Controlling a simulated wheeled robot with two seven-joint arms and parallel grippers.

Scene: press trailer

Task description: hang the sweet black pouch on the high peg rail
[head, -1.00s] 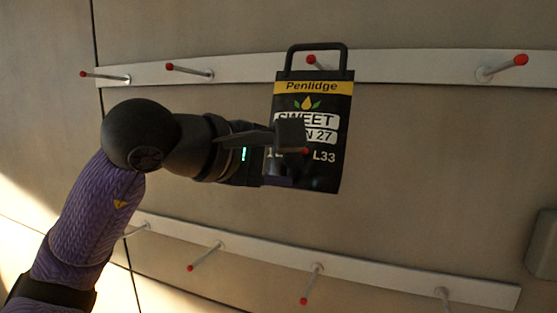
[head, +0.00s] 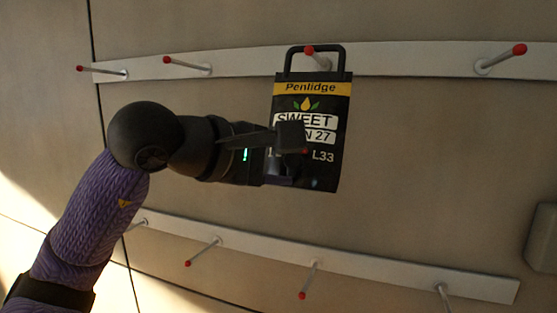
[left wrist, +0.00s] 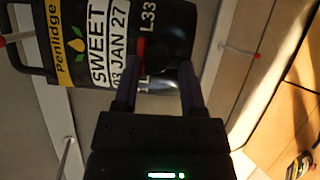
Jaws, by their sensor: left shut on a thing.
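The black pouch (head: 325,170) has a yellow Penlidge band, a "SWEET" label and a loop handle on top. It hangs upright in my left gripper (head: 290,150), whose jaws are shut on its lower part. In the left wrist view the pouch (left wrist: 75,80) lies sideways across the top, its lower end between the fingers (left wrist: 160,85). The high peg rail (head: 420,60) runs behind the handle. One red-tipped peg (head: 319,58) shows inside the handle's opening; I cannot tell whether its tip passes through the loop. My right gripper is not in view.
Other high pegs stand to the left (head: 188,64) and right (head: 503,58), bare. A lower rail (head: 360,273) with several bare red-tipped pegs runs below. A grey box (head: 542,238) is on the wall at far right. A small labelled item (left wrist: 300,165) lies at lower right in the wrist view.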

